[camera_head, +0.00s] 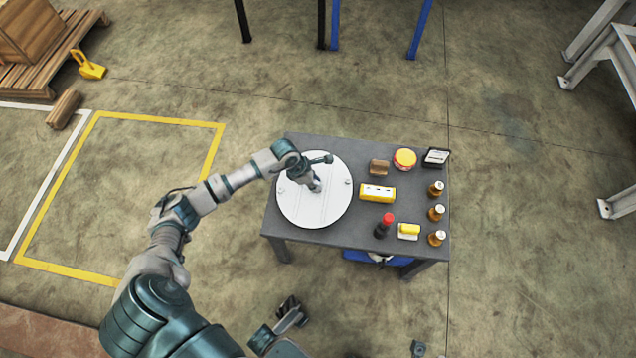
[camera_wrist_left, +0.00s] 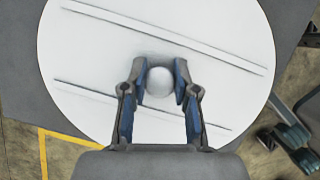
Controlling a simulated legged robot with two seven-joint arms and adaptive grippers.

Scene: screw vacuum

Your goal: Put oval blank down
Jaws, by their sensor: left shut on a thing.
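The oval blank (camera_head: 322,210) is a large white, nearly round plate at the left end of the grey table (camera_head: 360,232). It lies flat on or just over the tabletop; I cannot tell if it touches. My left gripper (camera_head: 315,186) is over the middle of the blank. In the left wrist view, the left gripper's fingers (camera_wrist_left: 160,84) close on the blank's round white knob (camera_wrist_left: 159,81), and two grooves cross its face (camera_wrist_left: 90,60). My right gripper (camera_head: 290,311) seems to be the dark shape low in the head view, off the table; its jaws are unclear.
The yellow box is close to the blank's right edge. A blue item (camera_head: 375,257) shows under the table.

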